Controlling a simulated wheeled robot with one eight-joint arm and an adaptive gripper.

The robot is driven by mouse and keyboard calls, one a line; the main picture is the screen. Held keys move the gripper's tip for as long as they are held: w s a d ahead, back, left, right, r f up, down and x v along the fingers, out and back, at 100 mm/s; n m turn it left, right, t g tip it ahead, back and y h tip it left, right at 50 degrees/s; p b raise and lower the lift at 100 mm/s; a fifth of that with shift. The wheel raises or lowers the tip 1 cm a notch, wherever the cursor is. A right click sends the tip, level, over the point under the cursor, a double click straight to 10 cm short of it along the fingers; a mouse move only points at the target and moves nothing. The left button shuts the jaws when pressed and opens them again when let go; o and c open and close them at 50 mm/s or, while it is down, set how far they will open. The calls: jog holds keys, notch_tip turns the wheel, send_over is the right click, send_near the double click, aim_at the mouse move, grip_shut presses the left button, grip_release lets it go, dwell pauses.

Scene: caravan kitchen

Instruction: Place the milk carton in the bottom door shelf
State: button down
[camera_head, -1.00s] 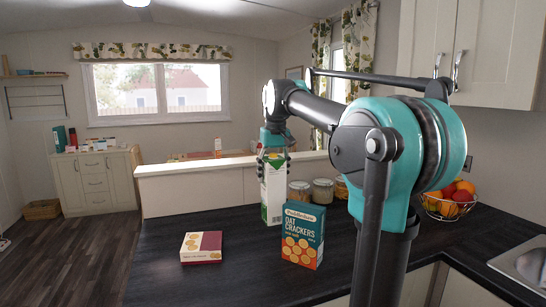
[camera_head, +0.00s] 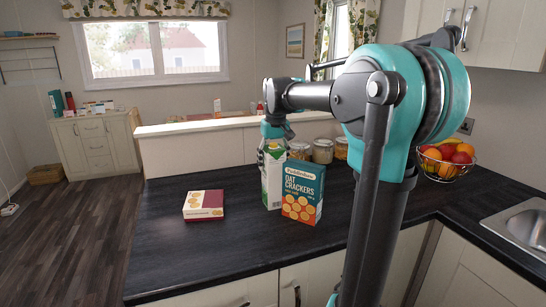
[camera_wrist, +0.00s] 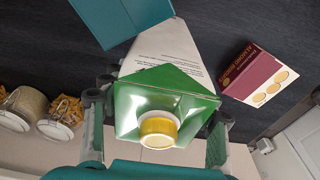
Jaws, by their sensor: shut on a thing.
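The milk carton (camera_head: 272,183) is white and green with a yellow cap. It stands upright over the dark counter, just left of and behind the oat crackers box (camera_head: 303,193). My gripper (camera_head: 274,148) is shut on the upper part of the carton from above. In the wrist view the carton's green top and cap (camera_wrist: 158,130) lie between the two fingers (camera_wrist: 158,128). I cannot tell whether the carton's base touches the counter. No door shelf is in view.
A low maroon and cream box (camera_head: 203,205) lies on the counter to the left. Storage jars (camera_head: 323,150) stand behind, and a fruit basket (camera_head: 447,160) and sink (camera_head: 522,228) are at the right. The counter's front left is clear.

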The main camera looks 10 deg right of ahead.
jog(key=c, duration=0.9)
grip_release()
jog(key=o, duration=0.4)
jog(key=shift+o, duration=0.2)
